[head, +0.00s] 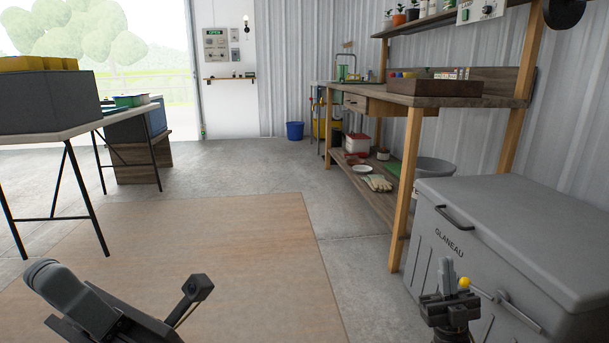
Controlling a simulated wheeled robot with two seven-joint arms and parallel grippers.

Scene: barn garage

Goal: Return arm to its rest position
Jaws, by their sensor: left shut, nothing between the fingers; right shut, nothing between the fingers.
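My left gripper and forearm (118,318) show in dark grey at the lower left of the head view, cut off by the bottom edge. The fingertips there are hard to make out. My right gripper (447,290) stands at the lower right, pointing up, in front of the grey lidded chest (500,240). It is shut with nothing in it. A small yellow ball (464,282) shows right beside its fingers; I cannot tell what it is fixed to. Both arms are mostly out of view.
A wooden workbench (400,96) with a lower shelf stands along the right wall. A table (60,131) with grey bins stands at the left. A tan mat (220,250) covers the floor ahead, clear of objects. A blue bucket (295,131) is at the back.

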